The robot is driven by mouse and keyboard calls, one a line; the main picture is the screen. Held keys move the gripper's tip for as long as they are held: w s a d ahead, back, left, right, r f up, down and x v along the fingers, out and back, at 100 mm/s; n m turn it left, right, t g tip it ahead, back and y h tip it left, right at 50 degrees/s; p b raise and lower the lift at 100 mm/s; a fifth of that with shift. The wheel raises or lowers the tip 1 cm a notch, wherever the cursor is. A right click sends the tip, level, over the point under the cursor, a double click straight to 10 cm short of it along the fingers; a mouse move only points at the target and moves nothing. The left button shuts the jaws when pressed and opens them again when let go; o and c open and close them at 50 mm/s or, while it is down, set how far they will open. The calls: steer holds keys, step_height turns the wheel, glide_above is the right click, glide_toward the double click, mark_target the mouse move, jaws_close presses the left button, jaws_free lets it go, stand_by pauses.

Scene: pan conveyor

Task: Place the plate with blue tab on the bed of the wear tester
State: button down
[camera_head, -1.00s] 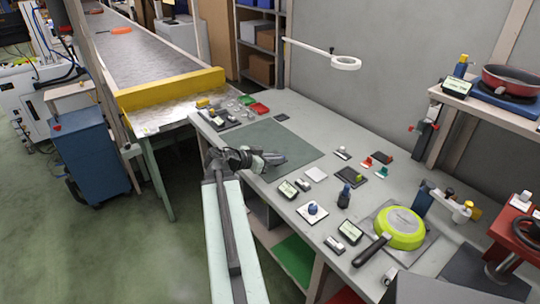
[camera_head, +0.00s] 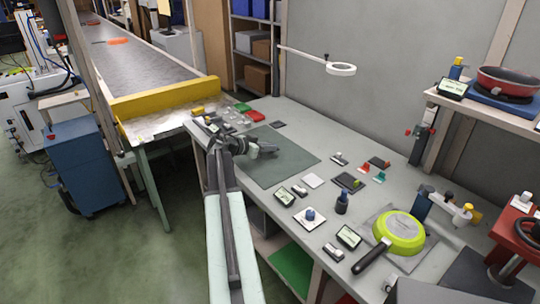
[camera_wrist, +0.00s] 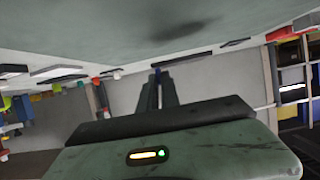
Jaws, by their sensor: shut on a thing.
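My gripper (camera_head: 270,148) is over the dark mat at the left half of the bench, with its jaws pointing to the back wall. In the wrist view, which is upside down, its dark fingers (camera_wrist: 165,88) are shut on a thin thing with a bit of blue (camera_wrist: 158,90), which fits the blue tab. The plate itself is mostly hidden by the fingers. The likely wear tester (camera_head: 424,203) is a blue post with a pale arm and a yellow knob, at the right of the bench. Its bed is not clear to make out.
Small plates with a red tab (camera_head: 363,168) and a teal tab (camera_head: 378,178) lie mid-bench. A magnifier lamp (camera_head: 341,69) overhangs the back.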

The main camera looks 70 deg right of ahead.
mark_target(269, 153)
steer(key=shift+d, duration=0.15)
steer(key=f+b, duration=0.4)
steer(key=shift+w+d, duration=0.1)
steer(key=shift+d, duration=0.15)
steer(key=shift+r, duration=0.2)
steer(key=shift+f, duration=0.1)
steer(key=c, duration=1.6)
jaws_free()
